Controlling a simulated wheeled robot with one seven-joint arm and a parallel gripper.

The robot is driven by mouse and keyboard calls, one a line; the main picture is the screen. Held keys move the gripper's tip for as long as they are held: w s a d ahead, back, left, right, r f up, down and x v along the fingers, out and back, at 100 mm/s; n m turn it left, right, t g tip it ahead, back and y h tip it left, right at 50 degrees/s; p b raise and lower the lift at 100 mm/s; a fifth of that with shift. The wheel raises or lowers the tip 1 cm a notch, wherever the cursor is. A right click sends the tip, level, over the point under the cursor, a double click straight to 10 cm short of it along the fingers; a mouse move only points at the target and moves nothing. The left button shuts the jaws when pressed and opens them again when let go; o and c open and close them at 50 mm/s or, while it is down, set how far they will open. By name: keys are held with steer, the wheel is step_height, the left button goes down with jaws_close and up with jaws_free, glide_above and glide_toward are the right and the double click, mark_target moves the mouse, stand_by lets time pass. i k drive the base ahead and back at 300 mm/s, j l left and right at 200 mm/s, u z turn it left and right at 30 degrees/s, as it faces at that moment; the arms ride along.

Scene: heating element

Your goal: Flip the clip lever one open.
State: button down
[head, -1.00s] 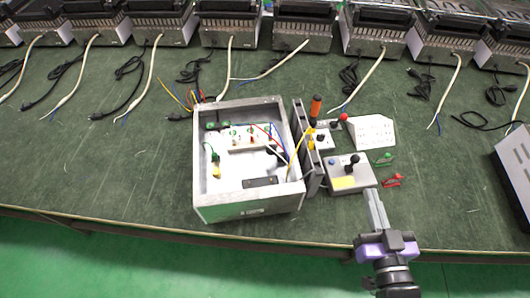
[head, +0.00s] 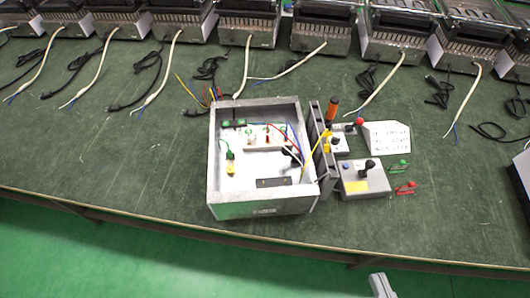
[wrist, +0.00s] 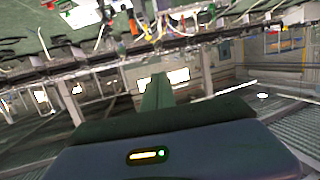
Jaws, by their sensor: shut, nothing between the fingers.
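An open grey metal box (head: 213,165) stands on the green workbench. Inside it is a pale connector strip (head: 258,145) with small coloured parts and red, blue and yellow wires. Clip lever one is too small to pick out there. My gripper (head: 380,282) shows only by its tip at the bottom edge of the head view, in front of the bench and well away from the box. In the wrist view the closed fingers (wrist: 157,93) point toward the bench edge, with nothing held.
A grey control box with a black joystick (head: 367,180), a white sloped box (head: 386,138) and an orange-handled tool (head: 333,108) stand right of the metal box. Green (head: 398,167) and red (head: 405,188) clips lie beside them. The bench's front left is clear.

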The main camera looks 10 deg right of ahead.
mark_target(284, 151)
steer(key=i+j+u, duration=0.1)
steer(key=j, duration=0.3)
steer(key=i+j, duration=0.1)
steer(key=j, duration=0.3)
steer(key=i+j+u, duration=0.15)
steer(key=j, duration=0.2)
steer(key=i+j+u, duration=0.1)
steer(key=j, duration=0.3)
steer(key=i+j, duration=0.1)
steer(key=j, duration=0.25)
steer(key=i+j+u, duration=0.15)
steer(key=j, duration=0.2)
